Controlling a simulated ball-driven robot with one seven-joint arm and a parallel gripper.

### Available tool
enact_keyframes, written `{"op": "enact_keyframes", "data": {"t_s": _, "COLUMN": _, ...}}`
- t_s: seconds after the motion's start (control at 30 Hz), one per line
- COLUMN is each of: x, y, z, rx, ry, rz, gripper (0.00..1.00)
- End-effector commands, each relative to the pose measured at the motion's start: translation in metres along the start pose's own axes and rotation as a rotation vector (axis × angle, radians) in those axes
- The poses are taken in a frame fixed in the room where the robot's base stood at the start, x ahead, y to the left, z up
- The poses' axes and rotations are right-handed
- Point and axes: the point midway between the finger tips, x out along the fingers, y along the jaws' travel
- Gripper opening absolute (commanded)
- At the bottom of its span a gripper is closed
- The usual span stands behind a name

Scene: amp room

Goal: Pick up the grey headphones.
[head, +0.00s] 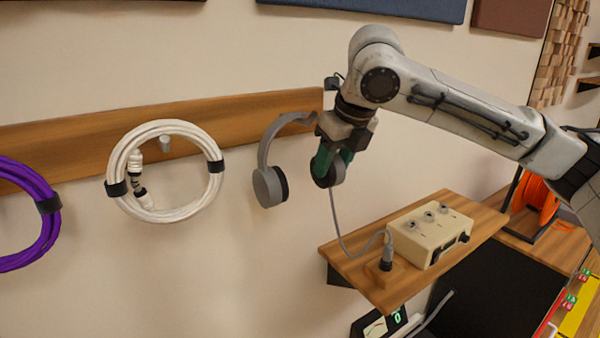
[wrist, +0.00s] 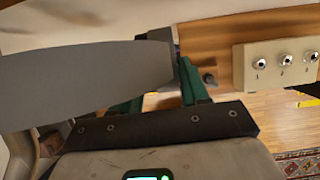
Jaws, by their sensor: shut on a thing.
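The grey headphones (head: 272,185) are at the wooden wall rail, band up, with one ear cup hanging to the left of my gripper. My gripper (head: 329,168), with green fingers, is shut on the other ear cup side and partly hides it. In the wrist view a large grey part of the headphones (wrist: 85,75) fills the left and reaches to the green fingers of my gripper (wrist: 165,88). I cannot tell whether the band still rests on a peg. A thin grey cable hangs from the held cup.
The cable runs to a plug (head: 387,255) on a wooden shelf (head: 365,275), beside a beige box (head: 430,232) with knobs. A white coiled cable (head: 165,210) and a purple one (head: 45,205) hang on the wooden rail (head: 240,112) to the left. Bare wall lies below.

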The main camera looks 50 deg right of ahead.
Motion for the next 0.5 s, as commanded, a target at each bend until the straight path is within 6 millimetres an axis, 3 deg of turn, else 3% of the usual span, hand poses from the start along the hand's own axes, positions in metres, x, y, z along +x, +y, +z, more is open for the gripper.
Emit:
{"op": "enact_keyframes", "data": {"t_s": 0.13, "x": -0.0001, "y": 0.0, "z": 0.0001, "rx": 0.0, "ry": 0.0, "rz": 0.0, "gripper": 0.06}}
{"op": "enact_keyframes", "data": {"t_s": 0.5, "x": -0.0043, "y": 0.0001, "z": 0.0022, "rx": 0.0, "ry": -0.002, "rz": 0.0, "gripper": 0.05}}
